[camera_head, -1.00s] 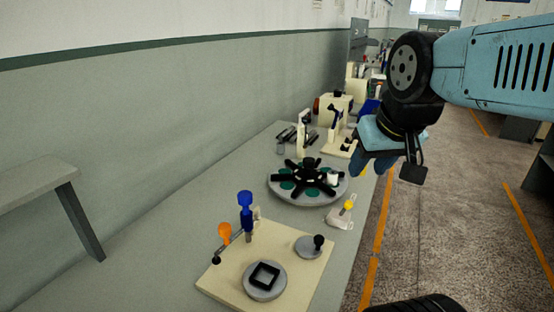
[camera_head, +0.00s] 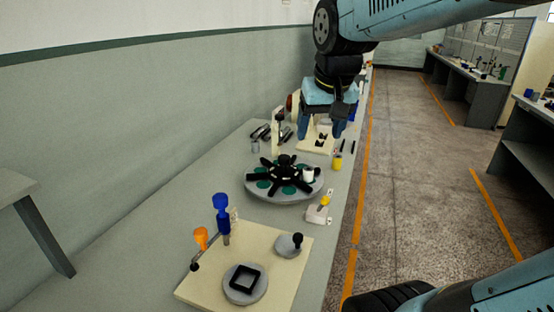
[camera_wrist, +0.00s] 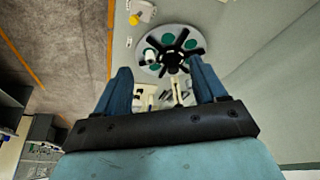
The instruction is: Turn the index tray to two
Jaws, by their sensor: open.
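The index tray (camera_head: 285,193) is a round grey disc on the bench with a black spoked hub (camera_head: 284,170) and green round spots between the spokes. A white cylinder (camera_head: 309,175) stands on its right side. In the wrist view the index tray (camera_wrist: 182,30) lies beyond the fingertips, with the white cylinder (camera_wrist: 150,56) on its left. My gripper (camera_head: 320,130) is open and empty, above the bench and behind the tray in the head view. Its two blue fingers show in the wrist view (camera_wrist: 160,85), apart from the tray. Any number marks on the tray are too small to read.
A small stand with a yellow knob (camera_head: 318,212) is by the tray's front right. A cream board (camera_head: 245,265) with blue and orange handles is nearer. A wall borders the bench's left.

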